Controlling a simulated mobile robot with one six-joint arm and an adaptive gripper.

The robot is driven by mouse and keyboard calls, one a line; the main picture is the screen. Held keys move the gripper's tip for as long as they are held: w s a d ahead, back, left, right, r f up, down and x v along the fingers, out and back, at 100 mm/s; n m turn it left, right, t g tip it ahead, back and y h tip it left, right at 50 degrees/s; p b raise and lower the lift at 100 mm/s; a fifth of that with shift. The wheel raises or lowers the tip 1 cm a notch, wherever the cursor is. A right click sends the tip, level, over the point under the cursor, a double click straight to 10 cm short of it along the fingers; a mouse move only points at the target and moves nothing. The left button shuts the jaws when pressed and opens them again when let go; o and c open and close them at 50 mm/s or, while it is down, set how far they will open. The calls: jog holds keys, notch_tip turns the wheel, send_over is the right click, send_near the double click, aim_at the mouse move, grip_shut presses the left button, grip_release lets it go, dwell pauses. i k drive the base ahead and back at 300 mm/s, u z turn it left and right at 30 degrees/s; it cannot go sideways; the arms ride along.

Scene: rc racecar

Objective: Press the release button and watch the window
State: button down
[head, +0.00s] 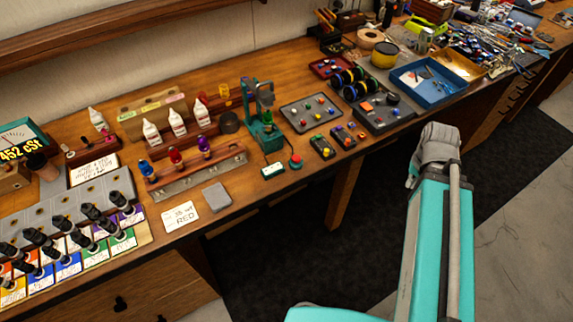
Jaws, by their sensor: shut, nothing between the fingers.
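A round red button (296,159) on a small dark base stands near the bench's front edge, at the picture's middle. It looks like the release button. Left of it is a small teal box with a pale face (272,171), possibly the window; I cannot read it. A teal upright stand (259,112) rises just behind them. My teal arm reaches up from the lower right and ends in a grey joint, right of the button and apart from it, in front of the bench. I cannot make out any gripper fingers.
On the wooden bench (243,199), a rack with coloured shock bodies (176,160), white bottles (177,122) and a grey block (217,196) stand left. Small button boxes (322,146) and a grey tray (311,112) are right. A display (20,143) reads 452 cSt.

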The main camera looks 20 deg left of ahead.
aim_at(296, 159)
jog(key=k, duration=1.75)
jog(key=u, duration=1)
jog(key=i, duration=1.05)
